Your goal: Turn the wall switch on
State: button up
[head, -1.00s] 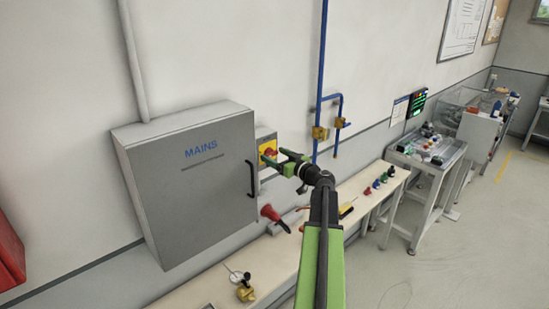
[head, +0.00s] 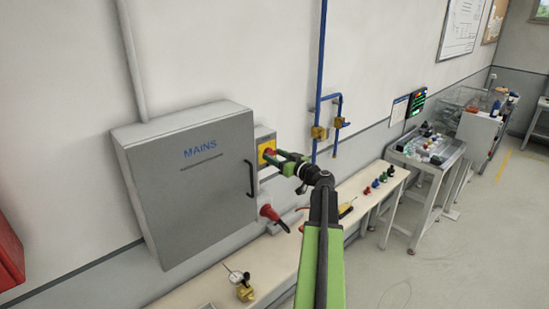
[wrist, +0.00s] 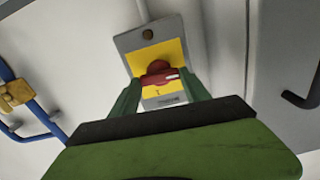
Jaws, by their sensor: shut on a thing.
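The wall switch (head: 265,147) is a yellow plate with a red rotary handle on a grey box, on the wall just right of the MAINS cabinet. In the wrist view the red handle (wrist: 158,75) shows between my green fingers, with a pale mark on its right part. My gripper (head: 276,157) reaches the switch from the right and is shut on the red handle. In the wrist view my gripper (wrist: 158,88) has one finger on each side of the handle. The fingers hide part of the switch in the head view.
The grey MAINS cabinet (head: 190,190) with a black handle (head: 252,179) stands close left of my gripper. Blue pipes (head: 318,100) with brass valves (head: 319,132) run up the wall to the right. A bench (head: 352,190) with small items lies below.

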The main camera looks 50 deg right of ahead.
jog(key=m, duration=0.4)
jog(key=shift+r, duration=0.1)
jog(key=m, duration=0.4)
jog(key=shift+d+m, duration=0.15)
jog(key=shift+m, duration=0.15)
jog(key=m, duration=0.4)
jog(key=shift+m, duration=2.4)
jog(key=o, duration=1.4)
jog(key=shift+w+f, duration=0.1)
jog(key=shift+f, duration=0.1)
